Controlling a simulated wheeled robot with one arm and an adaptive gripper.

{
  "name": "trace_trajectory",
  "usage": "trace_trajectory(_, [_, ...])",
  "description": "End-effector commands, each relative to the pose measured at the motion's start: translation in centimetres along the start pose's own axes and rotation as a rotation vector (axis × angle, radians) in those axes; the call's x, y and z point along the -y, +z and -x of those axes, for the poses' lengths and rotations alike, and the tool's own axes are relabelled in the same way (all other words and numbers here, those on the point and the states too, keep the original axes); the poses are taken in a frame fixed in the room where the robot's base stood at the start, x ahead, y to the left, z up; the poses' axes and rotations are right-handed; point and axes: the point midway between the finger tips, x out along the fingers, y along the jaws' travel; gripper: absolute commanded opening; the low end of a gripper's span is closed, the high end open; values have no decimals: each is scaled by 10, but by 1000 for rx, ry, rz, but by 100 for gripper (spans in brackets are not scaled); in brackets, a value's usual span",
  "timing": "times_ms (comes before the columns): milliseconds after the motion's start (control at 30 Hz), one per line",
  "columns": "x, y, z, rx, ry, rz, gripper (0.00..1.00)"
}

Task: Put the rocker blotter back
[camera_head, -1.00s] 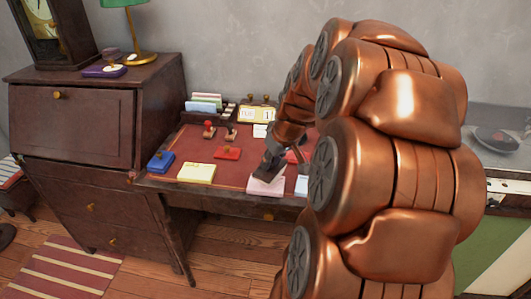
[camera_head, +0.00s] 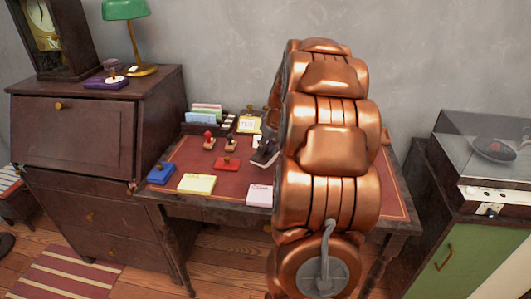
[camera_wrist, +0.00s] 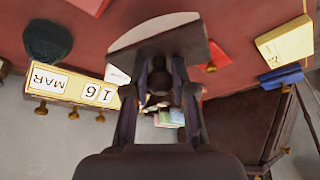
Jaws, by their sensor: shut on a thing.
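The rocker blotter (camera_wrist: 160,42) is a dark wooden block with a pale curved underside. In the wrist view it is held between the fingertips of my gripper (camera_wrist: 160,92), which is shut on its knob. In the head view the blotter (camera_head: 264,153) shows as a dark piece with a pale edge beside my arm, over the red desk top (camera_head: 180,152), behind the pink pad (camera_head: 260,195). My arm hides most of my gripper there. I cannot tell the exact gap between blotter and desk.
A date calendar (camera_wrist: 74,88) and a card holder (camera_head: 208,118) stand at the back. A dark rounded thing (camera_wrist: 47,41) is near the calendar. My arm hides the desk's right-middle.

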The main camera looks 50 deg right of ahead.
Motion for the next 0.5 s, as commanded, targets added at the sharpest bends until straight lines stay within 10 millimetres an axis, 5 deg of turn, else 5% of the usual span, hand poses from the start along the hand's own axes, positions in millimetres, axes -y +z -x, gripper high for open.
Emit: trace_trajectory(500, [-8, -5, -20, 2, -1, -1, 0])
